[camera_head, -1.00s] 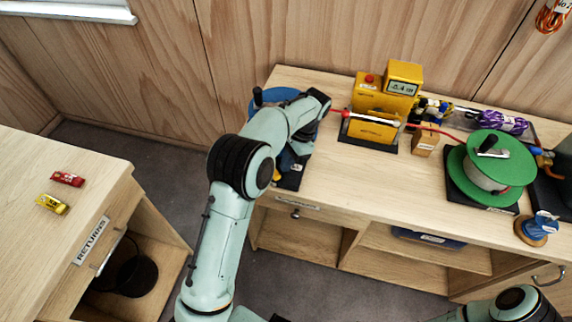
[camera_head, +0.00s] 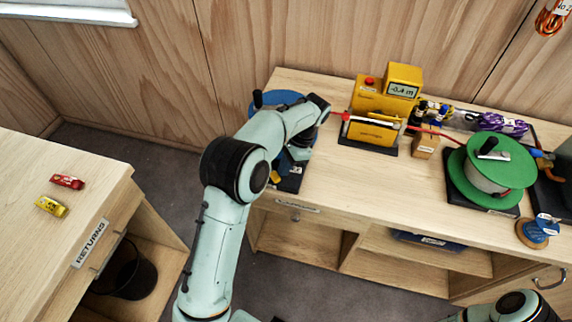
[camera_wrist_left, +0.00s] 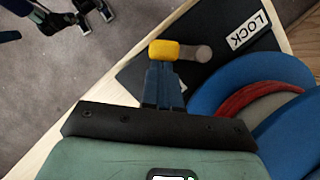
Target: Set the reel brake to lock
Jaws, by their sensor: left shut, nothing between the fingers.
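The reel is blue (camera_head: 272,97) and stands at the left end of the bench, largely behind my left arm. In the left wrist view the blue reel (camera_wrist_left: 275,85) has red line on it. A dark base plate beside it has a white LOCK label (camera_wrist_left: 248,30). A yellow brake knob (camera_wrist_left: 164,50) sits at the left of a grey rounded piece (camera_wrist_left: 202,53), away from the label. My left gripper (camera_wrist_left: 163,72) is shut and empty, its blue fingertips right by the knob; I cannot tell whether they touch. My right gripper is out of view.
A yellow gauge unit (camera_head: 378,105) stands right of the blue reel, with a red line running through it to a green reel (camera_head: 490,165). A separate returns counter (camera_head: 60,240) is at left. Bench space (camera_head: 365,180) in front of the gauge is clear.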

